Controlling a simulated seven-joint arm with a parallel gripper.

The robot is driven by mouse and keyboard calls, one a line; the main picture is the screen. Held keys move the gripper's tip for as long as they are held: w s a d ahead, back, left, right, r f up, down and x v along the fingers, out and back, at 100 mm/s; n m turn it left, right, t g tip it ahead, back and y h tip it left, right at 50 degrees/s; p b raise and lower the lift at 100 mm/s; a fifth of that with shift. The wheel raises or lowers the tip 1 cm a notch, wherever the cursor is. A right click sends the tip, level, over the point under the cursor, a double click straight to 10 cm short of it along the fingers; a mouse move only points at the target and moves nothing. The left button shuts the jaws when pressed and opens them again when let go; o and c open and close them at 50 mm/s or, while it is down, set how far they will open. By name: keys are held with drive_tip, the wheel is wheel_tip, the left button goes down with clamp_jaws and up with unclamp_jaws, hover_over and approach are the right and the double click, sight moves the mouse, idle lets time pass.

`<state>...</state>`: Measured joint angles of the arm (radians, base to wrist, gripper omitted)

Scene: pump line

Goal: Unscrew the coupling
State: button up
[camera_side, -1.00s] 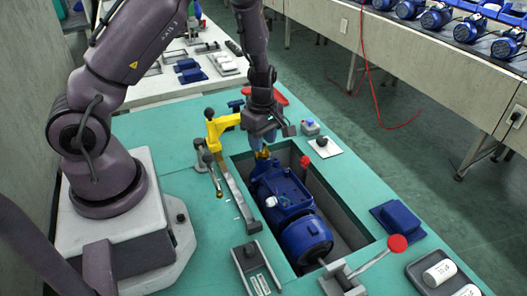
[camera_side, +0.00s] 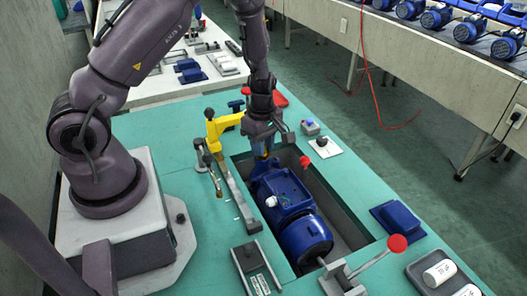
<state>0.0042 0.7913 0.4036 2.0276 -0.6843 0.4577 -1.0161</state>
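A blue pump (camera_side: 288,196) with a round motor end (camera_side: 306,238) lies in the recessed pit of the green bench. My gripper (camera_side: 263,150) points down at the far end of the pump, where the coupling would be. The coupling itself is not clearly visible there; my gripper covers that spot. The fingertips are small and dark in this view, and I cannot tell whether they are closed on anything.
A yellow clamp (camera_side: 220,125) stands just left of my gripper. A red-knobbed lever (camera_side: 396,244) stands at the front right, and another red knob (camera_side: 305,161) right of the pump. A grey tray (camera_side: 445,277) holds white cylinders.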

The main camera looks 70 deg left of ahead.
drive_tip(key=shift+o, duration=1.1)
clamp_jaws()
drive_tip(key=n, duration=0.6)
drive_tip(key=shift+n, duration=0.3)
drive_tip(key=shift+n, duration=0.3)
drive_tip(key=n, duration=0.6)
drive_tip(key=shift+n, duration=0.4)
